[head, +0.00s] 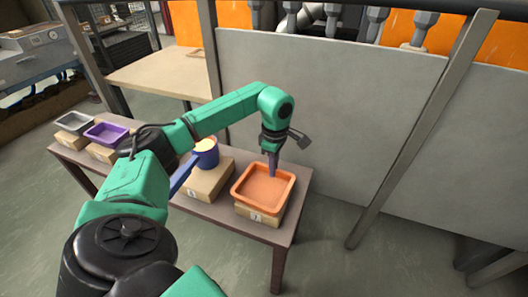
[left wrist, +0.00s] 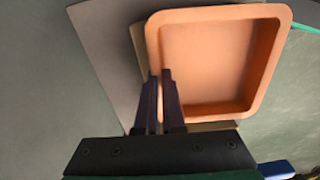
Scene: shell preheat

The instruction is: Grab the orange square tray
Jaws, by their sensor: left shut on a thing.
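The orange square tray (head: 262,190) sits on a cardboard box at the right end of the table. It is empty and looks level. My left gripper (head: 273,168) reaches down from above to the tray's far rim. In the left wrist view, the tray (left wrist: 215,65) fills the upper middle, and the two dark fingers of my left gripper (left wrist: 160,85) straddle its rim near the lower left corner. The fingers are shut on that rim. My right gripper is in neither view.
The dark table (head: 225,222) also bears a blue pot (head: 206,158) on a box, with its handle toward me, and purple (head: 106,133) and grey (head: 73,121) trays on boxes at left. A grey panel (head: 320,110) and slanted post (head: 420,130) stand behind.

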